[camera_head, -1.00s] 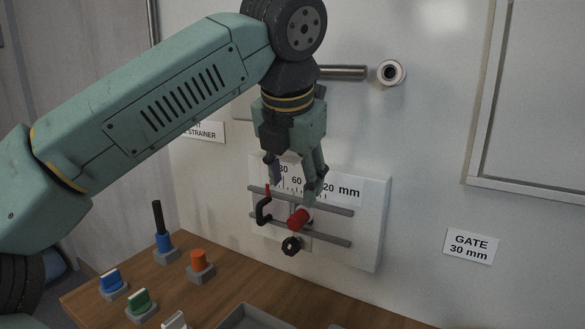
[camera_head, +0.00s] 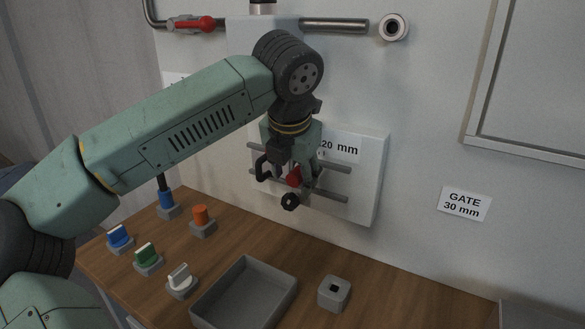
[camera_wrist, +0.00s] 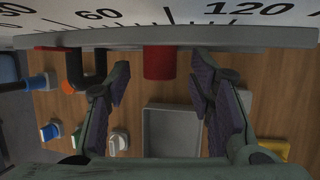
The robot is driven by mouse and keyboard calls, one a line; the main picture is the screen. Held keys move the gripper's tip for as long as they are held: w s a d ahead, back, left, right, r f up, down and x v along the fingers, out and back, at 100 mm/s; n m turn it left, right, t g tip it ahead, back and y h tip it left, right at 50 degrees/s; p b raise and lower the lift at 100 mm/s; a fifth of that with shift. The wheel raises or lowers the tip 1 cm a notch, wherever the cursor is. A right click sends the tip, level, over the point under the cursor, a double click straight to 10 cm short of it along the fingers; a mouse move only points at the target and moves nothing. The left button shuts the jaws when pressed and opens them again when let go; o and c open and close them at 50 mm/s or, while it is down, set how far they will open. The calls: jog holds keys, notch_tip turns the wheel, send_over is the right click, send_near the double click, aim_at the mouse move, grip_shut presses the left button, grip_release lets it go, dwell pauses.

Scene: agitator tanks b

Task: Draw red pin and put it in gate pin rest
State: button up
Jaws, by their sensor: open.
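The red pin (camera_head: 294,176) sticks out from the gauge plate (camera_head: 366,190) on the wall, between its two horizontal grey rails. My gripper (camera_head: 293,172) points down in front of the plate, with its open fingers around the pin's level. In the wrist view the red pin (camera_wrist: 159,62) shows between the spread fingers of my gripper (camera_wrist: 158,78), with a gap on each side. Whether the fingers are level with it in depth is hard to tell. No rest labelled as the gate pin rest is readable; a grey block with a dark square hole (camera_head: 334,293) stands on the bench.
The bench holds a grey tray (camera_head: 203,307) and several coloured knobs. A "GATE 30 mm" label (camera_head: 465,204) is on the wall at right. A red-handled valve (camera_head: 192,24) is above.

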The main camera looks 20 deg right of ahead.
jog(key=shift+c, duration=0.5)
grip_shut()
dwell(0.5)
jog(key=shift+s+a+b, duration=0.3)
jog(key=shift+s+a, duration=0.15)
dwell(0.8)
jog(key=c, duration=0.6)
grip_release()
grip_shut()
